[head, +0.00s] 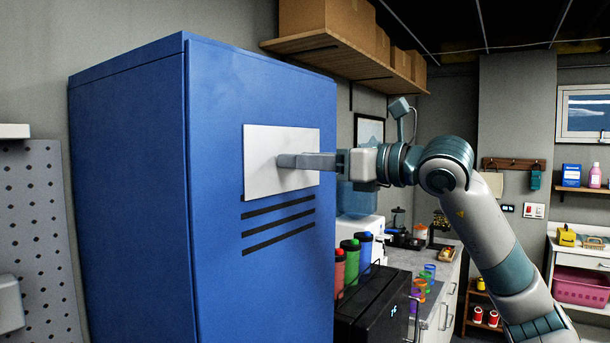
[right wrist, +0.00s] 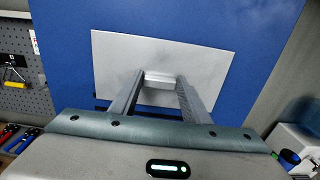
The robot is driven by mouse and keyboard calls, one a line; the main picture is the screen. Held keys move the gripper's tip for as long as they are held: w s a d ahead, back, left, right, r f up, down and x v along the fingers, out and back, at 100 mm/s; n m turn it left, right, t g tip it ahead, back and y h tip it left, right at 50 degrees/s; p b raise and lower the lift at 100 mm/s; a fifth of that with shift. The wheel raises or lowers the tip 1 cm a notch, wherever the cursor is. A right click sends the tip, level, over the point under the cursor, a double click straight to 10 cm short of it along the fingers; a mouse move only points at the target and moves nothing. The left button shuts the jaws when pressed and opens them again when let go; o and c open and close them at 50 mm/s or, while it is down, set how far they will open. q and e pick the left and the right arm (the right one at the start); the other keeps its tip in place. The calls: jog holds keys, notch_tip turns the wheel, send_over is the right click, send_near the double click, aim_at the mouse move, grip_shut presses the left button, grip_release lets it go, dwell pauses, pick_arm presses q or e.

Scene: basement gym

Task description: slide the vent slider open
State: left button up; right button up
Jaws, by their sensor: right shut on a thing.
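The vent slider (head: 256,150) is a pale grey plate on the side of a tall blue cabinet (head: 215,120). Three dark vent slots (head: 278,226) show just below the plate; more could be hidden behind it. My right gripper (head: 285,160) comes in from the right and reaches the middle of the plate. In the right wrist view, the plate (right wrist: 115,60) has a small pale knob (right wrist: 159,80) between the two fingers, and my right gripper is shut on it. My left gripper is not in view.
A wooden shelf (head: 315,40) with cardboard boxes (head: 345,18) hangs above and behind the cabinet. A pegboard (head: 35,220) is at the left.

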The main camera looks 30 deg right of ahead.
jog(key=shift+d+r, duration=0.1)
jog(key=shift+r, duration=0.6)
jog(key=shift+s+r, duration=0.1)
jog(key=o, duration=1.5)
jog(key=shift+f, duration=0.2)
jog(key=b+v, duration=0.7)
jog(key=v, duration=1)
jog(key=shift+s, duration=0.15)
